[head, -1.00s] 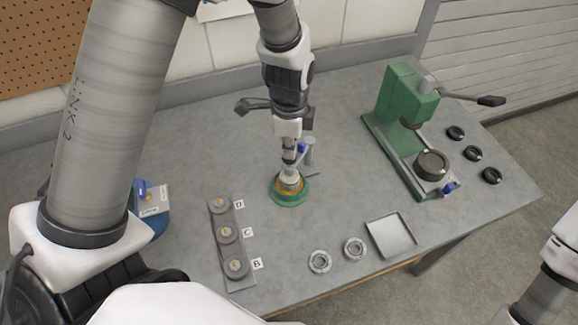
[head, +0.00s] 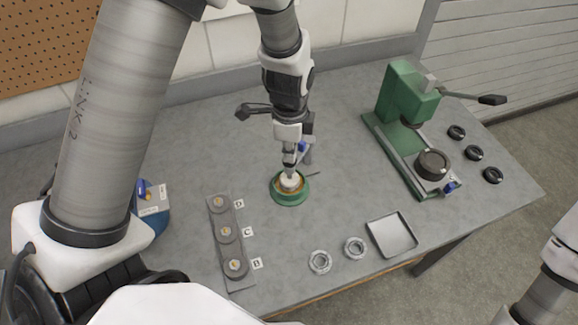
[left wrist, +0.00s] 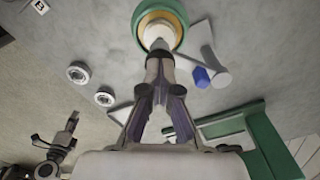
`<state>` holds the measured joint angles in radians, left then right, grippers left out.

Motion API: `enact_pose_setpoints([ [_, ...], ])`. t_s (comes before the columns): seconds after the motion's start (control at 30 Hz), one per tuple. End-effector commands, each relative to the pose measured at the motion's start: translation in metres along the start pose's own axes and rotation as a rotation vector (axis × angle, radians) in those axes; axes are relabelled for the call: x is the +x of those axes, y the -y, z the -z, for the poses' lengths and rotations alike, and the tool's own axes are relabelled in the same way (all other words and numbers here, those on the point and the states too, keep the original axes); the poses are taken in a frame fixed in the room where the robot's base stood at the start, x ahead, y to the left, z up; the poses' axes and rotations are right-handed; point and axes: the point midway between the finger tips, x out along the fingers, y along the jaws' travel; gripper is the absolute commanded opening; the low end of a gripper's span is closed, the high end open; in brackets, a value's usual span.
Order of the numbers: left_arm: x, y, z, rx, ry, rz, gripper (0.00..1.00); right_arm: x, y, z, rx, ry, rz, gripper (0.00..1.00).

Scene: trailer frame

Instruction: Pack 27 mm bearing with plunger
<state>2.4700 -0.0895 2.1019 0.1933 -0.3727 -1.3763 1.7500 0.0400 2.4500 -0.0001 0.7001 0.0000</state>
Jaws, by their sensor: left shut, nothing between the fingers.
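A round green packer (head: 290,200) stands on the bench, with an orange ring inside it and a pale round plunger (head: 290,183) in its middle. It also shows at the top of the left wrist view (left wrist: 180,12). My left gripper (head: 289,170) points down over the plunger, shut and empty, with its tips at or just above the plunger's top; I cannot tell if they touch. Two metal bearings (head: 319,261) (head: 354,248) lie apart on the bench near its front edge. My right gripper (left wrist: 54,135) is small in the left wrist view; its jaw state is unclear.
A grey strip (head: 227,250) holds round parts beside labels B, C and D. A shallow square tray (head: 392,236) is right of the bearings. A green press (head: 409,95) stands at the right, with black rings (head: 473,153) beyond it. A blue tub (head: 152,208) is at the left.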

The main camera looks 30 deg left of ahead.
Motion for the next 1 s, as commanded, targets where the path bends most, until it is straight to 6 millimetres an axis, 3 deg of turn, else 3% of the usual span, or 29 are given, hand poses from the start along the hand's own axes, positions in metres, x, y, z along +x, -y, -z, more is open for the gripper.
enact_pose_setpoints([
  [0.37, 0.003, 0.0, 0.0, 0.0, 0.0, 0.0, 0.0, 0.001, 0.0, 0.0, 0.0, 0.0, 0.0, 0.4],
  [1.0, -0.065, 0.0, 0.0, 0.0, 0.0, 0.0, 0.0, -0.06, 0.0, 0.0, 0.0, 0.0, 0.0, 0.4],
])
